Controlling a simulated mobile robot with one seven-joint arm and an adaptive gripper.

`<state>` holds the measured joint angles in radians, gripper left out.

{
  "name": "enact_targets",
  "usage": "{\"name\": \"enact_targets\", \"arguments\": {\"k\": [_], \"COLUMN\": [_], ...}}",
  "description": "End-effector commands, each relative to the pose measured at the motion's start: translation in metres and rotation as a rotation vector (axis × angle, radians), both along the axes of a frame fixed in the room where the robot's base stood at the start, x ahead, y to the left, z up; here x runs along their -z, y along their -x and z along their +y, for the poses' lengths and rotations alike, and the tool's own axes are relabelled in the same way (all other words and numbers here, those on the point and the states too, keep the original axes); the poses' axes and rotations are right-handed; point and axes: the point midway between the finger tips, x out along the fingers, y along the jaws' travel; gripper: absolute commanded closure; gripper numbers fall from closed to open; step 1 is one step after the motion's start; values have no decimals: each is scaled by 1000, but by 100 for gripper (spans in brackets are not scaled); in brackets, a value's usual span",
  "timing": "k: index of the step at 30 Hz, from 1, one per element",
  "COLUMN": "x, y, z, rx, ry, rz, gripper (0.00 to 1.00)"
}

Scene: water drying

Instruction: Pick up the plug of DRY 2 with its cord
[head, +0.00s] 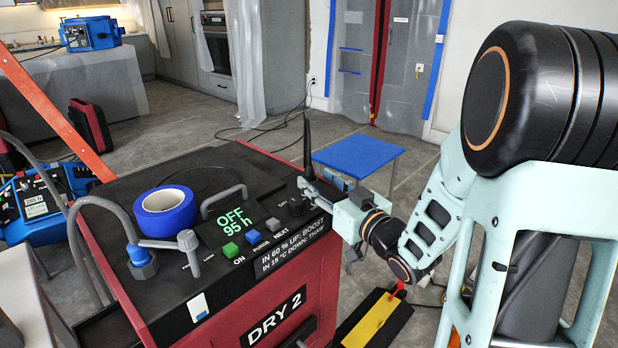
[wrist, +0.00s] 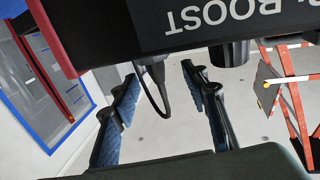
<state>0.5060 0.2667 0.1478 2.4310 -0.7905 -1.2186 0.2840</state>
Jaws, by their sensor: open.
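The DRY 2 machine (head: 290,305) is a red and black box in the head view, with a display reading OFF 95 h. In the wrist view a black plug (wrist: 152,70) hangs just below the machine's black edge, with its thin cord (wrist: 165,106) looping down from it. My gripper (wrist: 162,72) is open, with one finger on each side of the plug and gaps showing between. In the head view my gripper (head: 322,192) is at the machine's right edge. I cannot make out the plug there.
A roll of blue tape (head: 165,212) and a handle lie on the machine's top. A blue-topped stool (head: 358,156) stands behind my gripper. A yellow-and-black case (head: 371,318) is on the floor at the right. In the wrist view a red-and-white barrier (wrist: 295,100) stands at the right.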

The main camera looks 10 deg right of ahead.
Motion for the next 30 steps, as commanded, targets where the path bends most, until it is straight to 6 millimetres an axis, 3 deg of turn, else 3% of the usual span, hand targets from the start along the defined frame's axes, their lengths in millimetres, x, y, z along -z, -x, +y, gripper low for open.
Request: {"name": "enact_targets", "arguments": {"k": [11,20,30], "x": [-3,-4,-4], "y": [-46,-51,-51], "z": [12,14,14], "rx": [0,1,1], "ry": [1,1,1], "rz": [0,0,0], "gripper": [59,59,96]}}
